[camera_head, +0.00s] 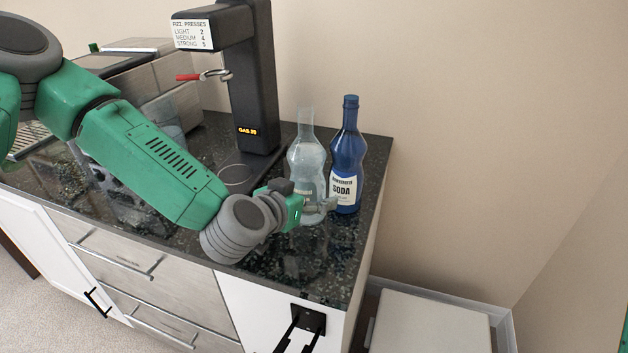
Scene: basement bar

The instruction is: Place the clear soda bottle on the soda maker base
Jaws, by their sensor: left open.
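The clear soda bottle (307,160) stands upright on the dark speckled counter, just left of a blue soda bottle (347,150) with a white label. The black soda maker (255,80) stands behind and to the left. Its base (225,165) lies low on the counter, with a pale ring marked on it and no bottle there. My left gripper (318,207) is open at the lower part of the clear bottle, with its fingers beside it. Whether they touch the bottle is unclear. My right gripper is out of view.
The counter's right edge (382,185) is close beyond the blue bottle. A red-handled lever (190,77) sticks out from the soda maker. My left arm covers much of the counter's left part. A white-topped bin or box (430,325) stands below, right of the cabinet.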

